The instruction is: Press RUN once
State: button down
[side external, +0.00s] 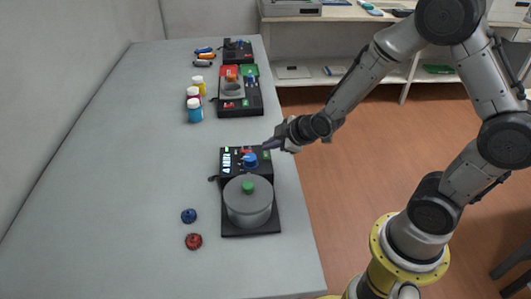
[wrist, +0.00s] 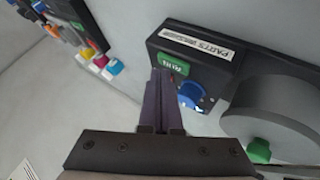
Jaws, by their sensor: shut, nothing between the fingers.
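The black control box (wrist: 230,70) has a white label that begins "PARTS" and a green plate (wrist: 173,63) whose lettering looks like RUN. A blue knob (wrist: 192,94) sits just below and right of the green plate. In the side external view the box (side external: 230,170) stands on the table behind a grey lidded pot, with the blue knob (side external: 250,161) on top. My gripper (wrist: 165,74) is shut and empty, its purple fingers reaching close to the green plate. In the side view my gripper (side external: 266,146) is over the box's right rear corner. I cannot tell whether it touches.
The grey pot (side external: 248,205) has a green lid knob. A blue knob (side external: 188,216) and a red knob (side external: 193,241) lie to its left. Several bottles (side external: 194,112) and another black unit (side external: 240,100) stand farther back. The left part of the table (side external: 100,190) is clear.

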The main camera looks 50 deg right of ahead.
jog(key=shift+r, duration=0.25)
jog(key=shift+r, duration=2.55)
